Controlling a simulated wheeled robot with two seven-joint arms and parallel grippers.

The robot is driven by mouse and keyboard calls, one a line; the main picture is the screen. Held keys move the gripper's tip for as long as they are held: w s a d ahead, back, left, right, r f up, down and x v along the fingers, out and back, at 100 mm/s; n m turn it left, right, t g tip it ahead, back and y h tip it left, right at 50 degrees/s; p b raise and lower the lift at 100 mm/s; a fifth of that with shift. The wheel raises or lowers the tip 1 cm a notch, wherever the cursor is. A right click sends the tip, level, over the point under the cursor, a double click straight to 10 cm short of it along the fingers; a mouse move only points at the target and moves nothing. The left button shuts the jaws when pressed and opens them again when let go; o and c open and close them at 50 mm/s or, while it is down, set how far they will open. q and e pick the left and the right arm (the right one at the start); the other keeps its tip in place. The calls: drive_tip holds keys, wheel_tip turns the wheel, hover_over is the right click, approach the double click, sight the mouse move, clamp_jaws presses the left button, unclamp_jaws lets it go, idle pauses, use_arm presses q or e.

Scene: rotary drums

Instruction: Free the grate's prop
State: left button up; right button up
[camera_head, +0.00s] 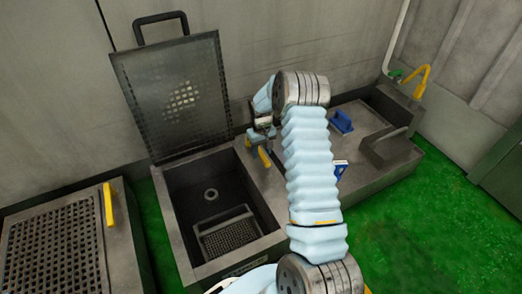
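The dark perforated grate (176,97) stands raised, leaning back at the wall behind the open sink (207,205), with a black handle (160,20) on its top edge. My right gripper (258,137) points down beside the grate's lower right corner, over the sink's right rim. A short yellow piece (265,157) shows just under it; I cannot tell whether it is the prop or whether the fingers touch it. The fingers are small and partly hidden, so open or shut is unclear. No prop can be made out with certainty. My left gripper is out of view.
A basket (228,236) and a round drain lie inside the sink. Left stands a closed grated unit (56,250) with a yellow handle (108,205). Blue objects (341,122) sit on the right counter near a yellow tap (422,81). Green floor (420,240) is clear at right.

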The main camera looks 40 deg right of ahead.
wheel_tip(320, 180, up, 14)
drive_tip(key=p, duration=0.2)
idle(0.4)
drive_tip(key=shift+f, duration=0.15)
idle(0.3)
drive_tip(key=s+a+f+y+p, duration=0.1)
drive_tip(key=s+a+f+p, duration=0.1)
drive_tip(key=a+f, duration=0.35)
drive_tip(key=s+a+f+n+y+p, duration=0.1)
drive_tip(key=s+a+f+p, duration=0.1)
drive_tip(key=a, duration=0.7)
drive_tip(key=s+a+f+y+p, duration=0.15)
drive_tip(key=a+f, duration=0.25)
drive_tip(key=a, duration=0.4)
drive_tip(key=shift+t+y, duration=0.35)
drive_tip(key=shift+t, duration=0.05)
drive_tip(key=s+a+p, duration=0.1)
drive_tip(key=s+a, duration=0.3)
drive_tip(key=s, duration=0.1)
drive_tip(key=s+a+p, duration=0.1)
drive_tip(key=s+a, duration=0.4)
drive_tip(key=s, duration=0.1)
drive_tip(key=s+a+p, duration=0.2)
drive_tip(key=s+a, duration=0.2)
drive_tip(key=s, duration=0.1)
drive_tip(key=shift+s+a, duration=0.25)
drive_tip(key=shift+w, duration=0.1)
